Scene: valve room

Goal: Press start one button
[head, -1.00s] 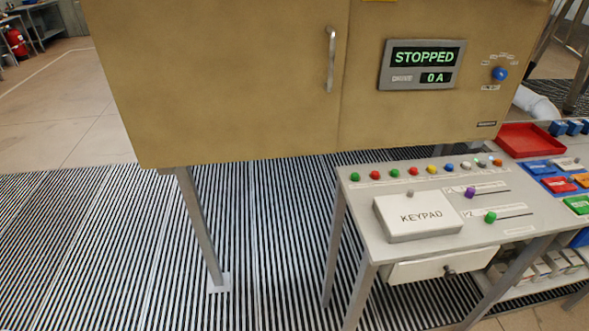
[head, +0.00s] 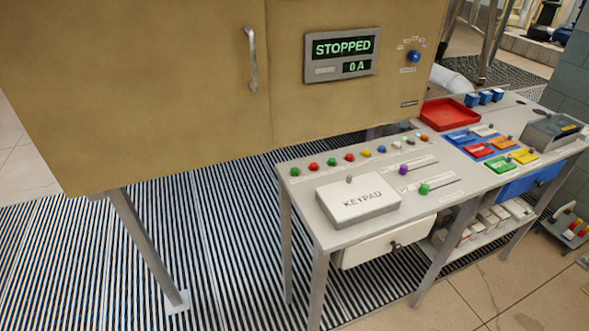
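A row of small round buttons runs along the back of the grey console table (head: 308,218). From the left there is a green button (head: 295,171), a red button (head: 313,166), another green button (head: 332,161) and another red button (head: 350,157). The labels by the buttons are too small to read, so I cannot tell which is start one. Neither of my grippers is in view.
A tan cabinet (head: 150,90) with a display (head: 342,54) reading STOPPED and 0 A stands behind the console. A red tray (head: 447,112) lies farther right. Striped floor is open at left.

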